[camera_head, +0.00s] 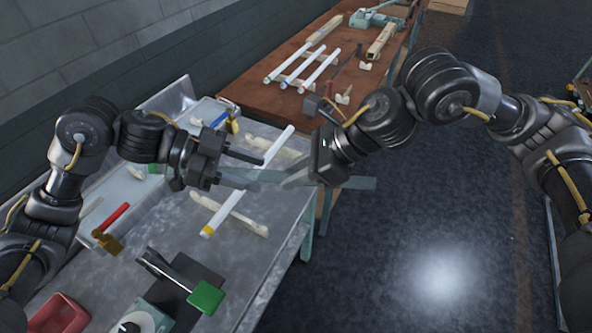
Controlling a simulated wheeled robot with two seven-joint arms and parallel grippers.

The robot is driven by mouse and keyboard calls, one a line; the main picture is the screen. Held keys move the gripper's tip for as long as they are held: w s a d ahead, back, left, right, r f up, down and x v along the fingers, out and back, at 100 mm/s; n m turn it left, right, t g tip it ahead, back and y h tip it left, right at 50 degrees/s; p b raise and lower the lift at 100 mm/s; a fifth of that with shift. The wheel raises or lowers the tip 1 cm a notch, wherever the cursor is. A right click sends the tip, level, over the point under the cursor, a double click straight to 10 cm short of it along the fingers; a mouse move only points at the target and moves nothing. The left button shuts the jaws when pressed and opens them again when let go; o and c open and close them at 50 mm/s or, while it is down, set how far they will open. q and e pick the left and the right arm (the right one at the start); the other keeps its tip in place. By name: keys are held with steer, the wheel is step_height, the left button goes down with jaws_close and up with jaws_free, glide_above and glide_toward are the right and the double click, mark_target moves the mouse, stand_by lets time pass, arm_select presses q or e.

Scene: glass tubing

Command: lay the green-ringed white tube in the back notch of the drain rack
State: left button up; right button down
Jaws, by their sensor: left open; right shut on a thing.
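A white tube with a green ring (283,67) lies leftmost among white tubes on the brown table at the back. A notched beige rack (261,232), which looks like the drain rack, stands on the metal bench with a yellow-ringed white tube (222,214) across it. Both grippers hide part of this rack and tube. My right gripper (287,183) is shut on what looks like a grey-green flat strip (361,183) above the bench edge. My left gripper (250,170) is open near the strip's left end. I cannot tell whether it touches it.
A green block (206,297) on a dark stand, a red bin (62,314) and a red-handled tool (115,215) are at the near left. A grey wall runs behind the bench.

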arm_select(q)
steer(key=v, duration=1.2)
steer(key=shift+s, duration=0.1)
